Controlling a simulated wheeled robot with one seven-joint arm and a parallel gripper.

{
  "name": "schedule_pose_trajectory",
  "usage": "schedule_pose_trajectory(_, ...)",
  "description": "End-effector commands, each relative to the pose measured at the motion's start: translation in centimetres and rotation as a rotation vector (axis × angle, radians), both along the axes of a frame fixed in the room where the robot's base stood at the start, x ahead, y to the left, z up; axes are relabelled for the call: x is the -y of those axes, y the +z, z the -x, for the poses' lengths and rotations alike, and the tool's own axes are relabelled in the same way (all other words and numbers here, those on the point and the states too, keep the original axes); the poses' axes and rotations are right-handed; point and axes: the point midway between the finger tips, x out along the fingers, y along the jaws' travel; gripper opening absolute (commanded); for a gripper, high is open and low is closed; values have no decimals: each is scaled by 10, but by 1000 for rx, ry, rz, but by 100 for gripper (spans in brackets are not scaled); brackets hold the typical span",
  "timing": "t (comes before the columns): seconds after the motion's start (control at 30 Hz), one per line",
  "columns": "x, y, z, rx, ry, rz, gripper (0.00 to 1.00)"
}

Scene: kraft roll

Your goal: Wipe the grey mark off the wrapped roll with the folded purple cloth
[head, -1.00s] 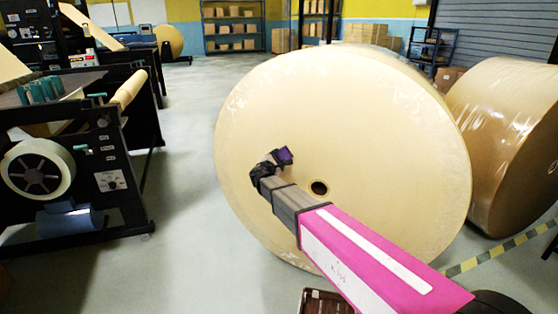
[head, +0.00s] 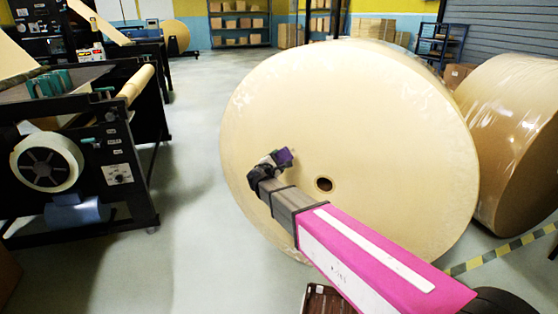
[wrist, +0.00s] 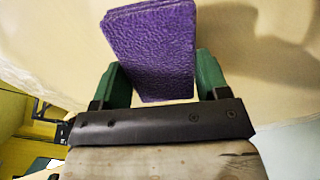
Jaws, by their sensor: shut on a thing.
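The wrapped roll (head: 390,130) is a large cream-coloured roll standing with its flat round end towards me, with a dark core hole (head: 324,185) in it. The folded purple cloth (wrist: 152,50) is held between the green fingers of my gripper (wrist: 152,85). In the head view the cloth (head: 284,156) is a small purple patch in front of the roll's face, left of and above the core hole. I cannot tell whether the cloth touches the roll. No grey mark can be made out; the arm and gripper hide part of the face.
A second wrapped roll (head: 508,135) stands at the right, close to the first. A black machine (head: 90,150) with a reel stands at the left. Grey floor (head: 190,200) is open between machine and roll. Yellow-black tape (head: 500,250) crosses the floor at lower right.

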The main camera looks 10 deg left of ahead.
Motion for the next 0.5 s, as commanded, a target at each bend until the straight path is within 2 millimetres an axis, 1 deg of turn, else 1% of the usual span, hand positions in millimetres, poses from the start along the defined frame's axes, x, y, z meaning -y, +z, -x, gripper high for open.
schedule_pose_trajectory(0.13, 0, 0, 1, 0, 0, 0, 49)
schedule_pose_trajectory(0.23, -1, 0, 5, 0, 0, 0, 49)
schedule_pose_trajectory(0.5, -5, 0, 26, 0, 1, 0, 49)
